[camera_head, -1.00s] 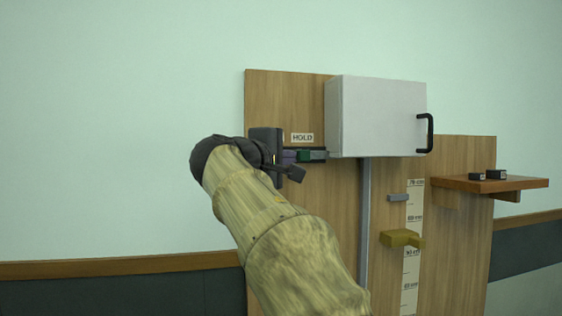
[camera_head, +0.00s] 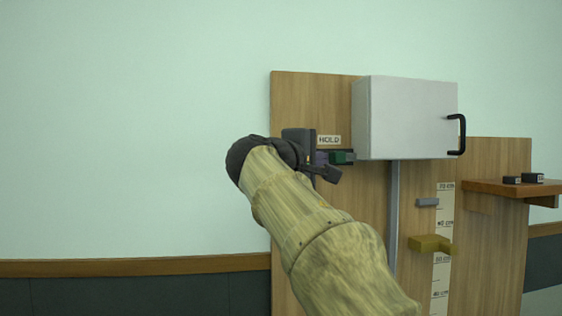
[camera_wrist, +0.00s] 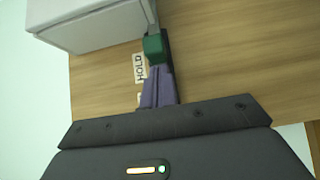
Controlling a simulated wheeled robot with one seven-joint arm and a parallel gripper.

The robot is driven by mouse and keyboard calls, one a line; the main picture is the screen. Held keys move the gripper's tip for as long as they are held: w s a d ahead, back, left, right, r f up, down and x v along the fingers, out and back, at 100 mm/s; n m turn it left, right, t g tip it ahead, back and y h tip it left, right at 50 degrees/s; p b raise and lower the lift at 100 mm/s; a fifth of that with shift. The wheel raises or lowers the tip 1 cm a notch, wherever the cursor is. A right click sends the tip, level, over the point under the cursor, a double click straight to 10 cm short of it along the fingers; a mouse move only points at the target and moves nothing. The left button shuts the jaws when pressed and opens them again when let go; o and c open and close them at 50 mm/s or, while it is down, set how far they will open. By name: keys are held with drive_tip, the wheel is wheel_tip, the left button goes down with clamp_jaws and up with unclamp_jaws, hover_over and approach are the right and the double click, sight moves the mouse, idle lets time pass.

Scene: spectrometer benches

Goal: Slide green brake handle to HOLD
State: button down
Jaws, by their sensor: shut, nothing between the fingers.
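The green brake handle (camera_head: 340,157) sits on a dark horizontal rail, below and slightly right of the HOLD label (camera_head: 329,140). In the wrist view the green handle (camera_wrist: 154,47) is at the upper middle, beside the HOLD label (camera_wrist: 139,68). My gripper (camera_head: 322,158) is at the left of the handle, in front of the wooden panel. In the wrist view its purple-grey fingers (camera_wrist: 160,85) are together and empty, with their tips close against the green handle's near side. I cannot tell whether they touch it.
A white box (camera_head: 405,118) with a black handle (camera_head: 457,134) is mounted right of the brake handle. Below it are a grey vertical rail (camera_head: 393,210), a scale strip (camera_head: 440,270) and a yellow bracket (camera_head: 430,243). A wooden shelf (camera_head: 500,188) holds two small black blocks. The wall at left is clear.

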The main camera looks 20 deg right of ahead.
drive_tip(key=w+a+b+v, duration=0.1)
drive_tip(key=b+v, duration=0.2)
drive_tip(key=v, duration=0.9)
drive_tip(key=shift+w+a+b, duration=0.25)
drive_tip(key=shift+b, duration=0.15)
drive_tip(key=shift+w+f, duration=0.1)
drive_tip(key=w+a+f+n+y, duration=0.1)
drive_tip(key=w+f+n+y, duration=0.15)
drive_tip(key=f, duration=0.55)
drive_tip(key=w+a+f+n+y, duration=0.15)
drive_tip(key=w+f, duration=0.25)
drive_tip(key=f, duration=0.4)
wheel_tip(320, 180, down, 21)
drive_tip(key=m+g+y, duration=0.2)
drive_tip(key=g+y, duration=0.2)
drive_tip(key=y, duration=0.1)
drive_tip(key=s+f+m+g+y, duration=0.2)
drive_tip(key=s+f+m, duration=0.2)
drive_tip(key=s+f, duration=0.6)
drive_tip(key=s+d+f+m+g+y+b, duration=0.1)
drive_tip(key=s+f+m, duration=0.4)
drive_tip(key=s+f, duration=0.5)
wheel_tip(320, 180, down, 5)
drive_tip(key=shift+f+m+g+y, duration=0.1)
drive_tip(key=shift+m+g+y, duration=0.2)
drive_tip(key=shift+g+y, duration=0.6)
